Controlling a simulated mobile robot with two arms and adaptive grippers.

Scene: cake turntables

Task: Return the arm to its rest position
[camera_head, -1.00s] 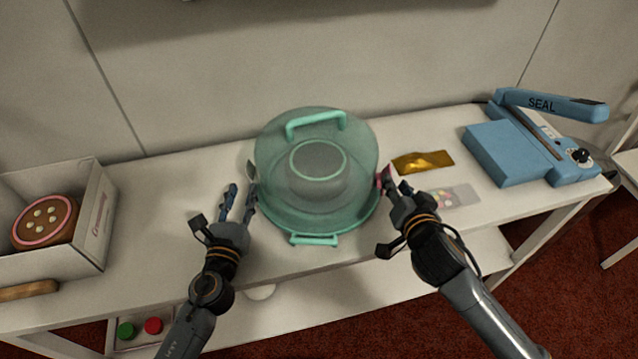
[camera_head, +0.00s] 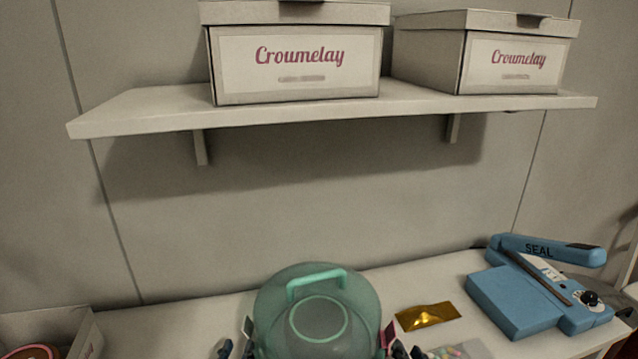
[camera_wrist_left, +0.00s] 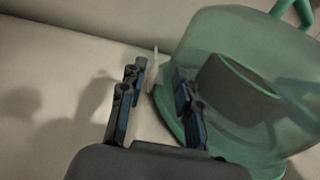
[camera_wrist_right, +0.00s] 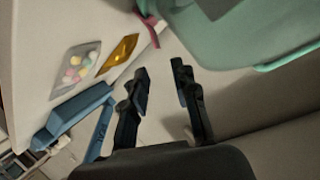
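My left gripper (camera_wrist_left: 155,90) is open and empty in the left wrist view, beside the green translucent domed cake carrier (camera_wrist_left: 225,60). In the head view only its fingertips (camera_head: 237,343) show at the bottom edge, left of the carrier (camera_head: 318,290). My right gripper (camera_wrist_right: 158,85) is open and empty in the right wrist view, with the carrier (camera_wrist_right: 250,30) beyond it at the upper right. In the head view the right fingertips (camera_head: 396,343) show at the bottom edge, right of the carrier. Both arms are otherwise below the head view.
A shelf (camera_head: 160,112) with two white boxes (camera_head: 295,60) hangs on the wall above the table. A gold packet (camera_head: 428,316) and a blue sealer (camera_head: 520,300) lie to the right. An open white box (camera_head: 85,335) stands at the lower left.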

